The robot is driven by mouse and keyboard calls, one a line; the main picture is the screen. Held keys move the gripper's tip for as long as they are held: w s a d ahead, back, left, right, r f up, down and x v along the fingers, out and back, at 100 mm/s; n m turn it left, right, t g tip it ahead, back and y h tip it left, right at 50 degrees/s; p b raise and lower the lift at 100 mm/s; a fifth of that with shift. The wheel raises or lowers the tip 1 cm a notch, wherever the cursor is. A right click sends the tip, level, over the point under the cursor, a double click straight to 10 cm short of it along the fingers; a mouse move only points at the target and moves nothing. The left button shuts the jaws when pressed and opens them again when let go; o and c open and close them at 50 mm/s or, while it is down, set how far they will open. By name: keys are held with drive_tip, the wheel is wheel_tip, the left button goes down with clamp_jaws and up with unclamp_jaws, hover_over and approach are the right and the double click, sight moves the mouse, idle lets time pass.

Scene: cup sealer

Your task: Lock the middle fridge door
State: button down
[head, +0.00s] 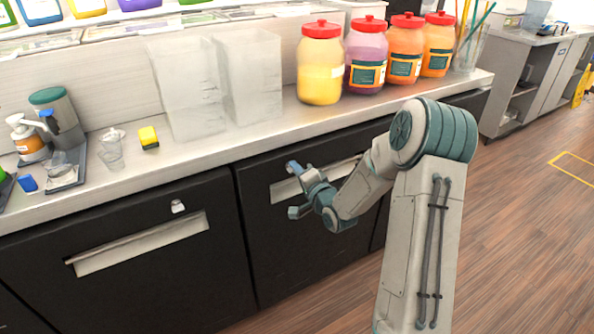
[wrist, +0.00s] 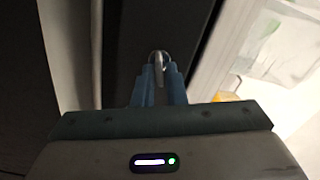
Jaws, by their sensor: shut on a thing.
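The middle fridge door (head: 262,235) is black and looks closed, with a pale handle recess (head: 285,190) partly behind my gripper. My gripper (head: 291,166) is at the upper part of this door, just under the counter. In the wrist view its two blue fingers (wrist: 159,80) are close together, shut on a small silver lock piece (wrist: 159,58) against the dark door. The fingers cover part of the lock piece, so I cannot tell its turn position clearly. In the head view my gripper hides it.
The left fridge door (head: 130,285) is shut, with a handle (head: 140,242) and a silver lock (head: 178,206). The counter (head: 225,140) above carries clear containers (head: 250,75), several red-lidded jars (head: 320,65) and a yellow sponge (head: 148,137). Free wooden floor (head: 520,235) lies right.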

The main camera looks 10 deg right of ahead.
drive_tip(key=shift+f+m+p, duration=0.1)
drive_tip(key=shift+m+p, duration=0.2)
drive_tip(key=shift+m, duration=1.5)
drive_tip(key=c, duration=1.6)
unclamp_jaws()
drive_tip(key=v, duration=1.4)
drive_tip(key=shift+w+a, duration=0.1)
